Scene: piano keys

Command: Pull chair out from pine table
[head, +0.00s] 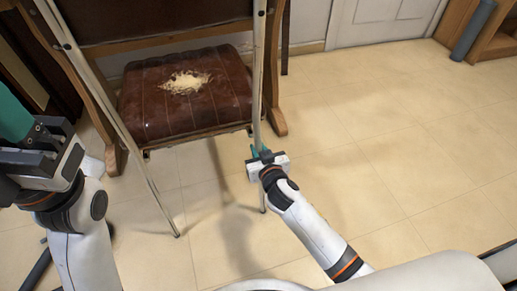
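A chair with a torn brown padded seat (186,92) and thin pale metal posts (128,140) stands at the upper left in the head view. Pale stuffing shows through the seat. Wooden legs (276,110) stand beside it and may belong to the pine table; no tabletop can be made out. My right gripper (261,152) is at the chair's right metal post, low down, with its teal fingers beside or around the post. Whether they are closed on it is unclear. My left gripper (14,118) is at the left edge, its fingertips cut off by the frame.
The tiled floor (400,150) is open to the right of the chair and in front of it. A white door (385,20) is at the back. A wooden shelf (495,40) with a grey cylinder (473,30) stands at the upper right.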

